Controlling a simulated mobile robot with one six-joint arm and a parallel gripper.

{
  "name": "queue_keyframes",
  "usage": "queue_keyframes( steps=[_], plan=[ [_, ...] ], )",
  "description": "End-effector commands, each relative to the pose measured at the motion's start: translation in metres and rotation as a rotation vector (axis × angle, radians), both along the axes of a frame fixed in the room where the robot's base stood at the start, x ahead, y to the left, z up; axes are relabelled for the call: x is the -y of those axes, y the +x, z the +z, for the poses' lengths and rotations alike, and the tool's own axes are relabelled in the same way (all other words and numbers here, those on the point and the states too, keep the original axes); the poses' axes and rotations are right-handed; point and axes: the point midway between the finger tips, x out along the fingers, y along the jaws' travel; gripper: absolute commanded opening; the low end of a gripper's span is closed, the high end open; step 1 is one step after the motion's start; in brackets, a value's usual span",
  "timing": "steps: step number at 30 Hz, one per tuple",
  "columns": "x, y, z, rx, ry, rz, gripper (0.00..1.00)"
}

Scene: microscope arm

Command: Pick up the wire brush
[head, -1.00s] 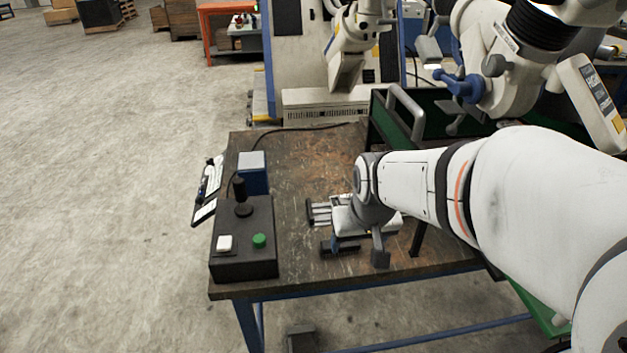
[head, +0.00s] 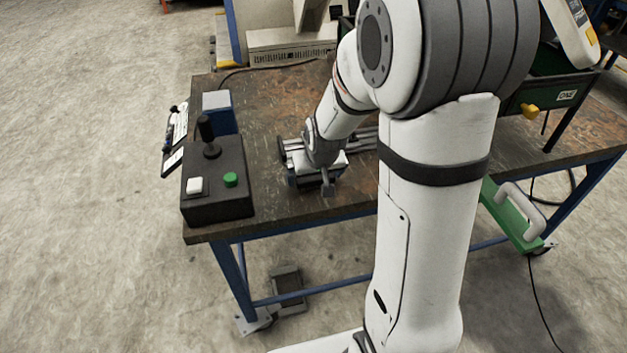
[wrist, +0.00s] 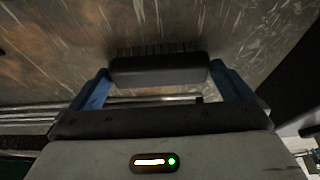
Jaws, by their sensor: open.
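In the wrist view the wire brush (wrist: 160,70) shows as a dark block with a row of short bristles along its far edge. It lies between the two blue fingers of my gripper (wrist: 160,78), which stand apart on either side of its ends. I cannot tell whether the fingers touch it. In the head view my gripper (head: 315,182) is low over the near part of the worn bench top (head: 262,105), pointing down. The brush cannot be made out clearly there, as the gripper covers that spot.
A black control box (head: 217,190) with a joystick, white button and green button stands left of my gripper. A blue box (head: 220,115) is behind it. Metal rods (head: 364,138) lie close by on the bench.

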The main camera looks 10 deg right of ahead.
Motion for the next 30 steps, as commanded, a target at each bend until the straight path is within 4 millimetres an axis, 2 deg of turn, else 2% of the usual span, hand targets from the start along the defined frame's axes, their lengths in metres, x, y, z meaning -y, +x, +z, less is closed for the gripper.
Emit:
queue_keyframes(
  steps=[3, 10, 24, 30],
  plan=[
    [0.0001, 0.0031, -0.0079, 0.000, 0.000, 0.000, 1.00],
    [0.0004, 0.0037, -0.0083, 0.001, 0.000, -0.001, 1.00],
    [0.0009, 0.0037, -0.0080, 0.002, -0.001, -0.001, 0.63],
    [0.0011, 0.0040, -0.0053, 0.003, 0.000, -0.002, 0.63]
  ],
)
